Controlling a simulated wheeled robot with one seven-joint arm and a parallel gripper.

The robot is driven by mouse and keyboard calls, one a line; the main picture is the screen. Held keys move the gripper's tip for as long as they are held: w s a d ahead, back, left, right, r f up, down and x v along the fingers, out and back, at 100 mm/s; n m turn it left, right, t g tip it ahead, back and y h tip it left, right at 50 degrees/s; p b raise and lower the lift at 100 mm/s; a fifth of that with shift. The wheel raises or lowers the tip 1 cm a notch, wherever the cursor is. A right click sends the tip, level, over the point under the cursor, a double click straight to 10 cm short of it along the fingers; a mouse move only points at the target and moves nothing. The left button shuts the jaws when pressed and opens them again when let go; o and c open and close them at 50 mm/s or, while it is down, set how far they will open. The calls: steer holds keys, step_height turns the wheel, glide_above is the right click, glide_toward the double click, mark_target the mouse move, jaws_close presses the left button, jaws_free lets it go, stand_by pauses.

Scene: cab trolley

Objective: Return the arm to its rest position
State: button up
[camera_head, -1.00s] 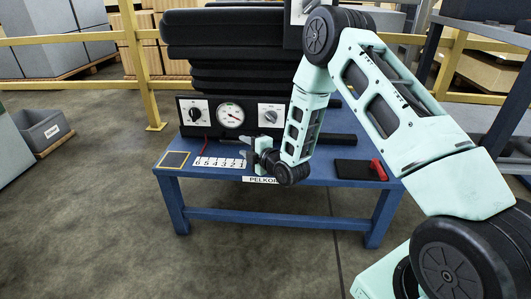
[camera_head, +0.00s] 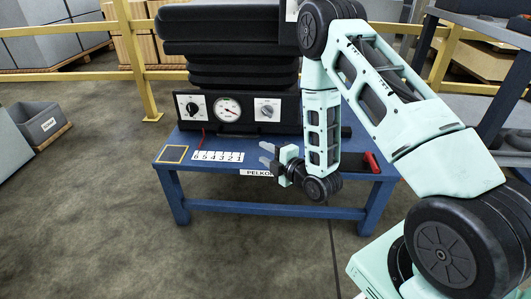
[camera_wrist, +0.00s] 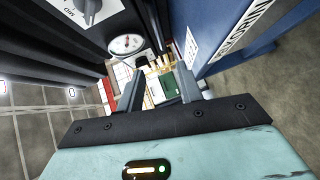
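My gripper (camera_head: 266,155) hangs above the front edge of the blue table, just right of the white number strip (camera_head: 218,156), with its fingers pointing left. The two grey fingers are apart with nothing between them; the wrist view also shows the open gripper (camera_wrist: 160,90). My pale green arm bends down from the upper right, its upper links raised over the table's right side. It hides part of the black panel and of the table top.
The blue table (camera_head: 230,203) carries a black panel with a gauge (camera_head: 228,109) and two knobs, under stacked black bellows (camera_head: 235,70). A grey bin (camera_head: 42,125) stands left. Front floor is clear.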

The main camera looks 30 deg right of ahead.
steer(key=s+a+r+m+g+p, duration=0.1)
steer(key=s+a+r+m+g, duration=0.3)
steer(key=a, duration=0.4)
steer(key=s+a+r+m+g+p, duration=0.1)
steer(key=s+a+r+m+g, duration=0.15)
steer(key=a+r+g, duration=0.45)
steer(key=s+a+r+m+g+h+p, duration=0.1)
steer(key=s+r+g, duration=0.15)
steer(key=s, duration=0.55)
steer(key=s+a+r+m+g+h, duration=0.1)
steer(key=s+r+m, duration=0.15)
steer(key=s, duration=0.55)
steer(key=s+a+r+m+g+p, duration=0.15)
steer(key=s+r, duration=0.25)
steer(key=s, duration=0.4)
step_height(320, 180, up, 38)
steer(key=p, duration=3.7)
steer(key=shift+s+h+p, duration=0.3)
steer(key=shift+s+h, duration=0.1)
steer(key=shift+s, duration=0.05)
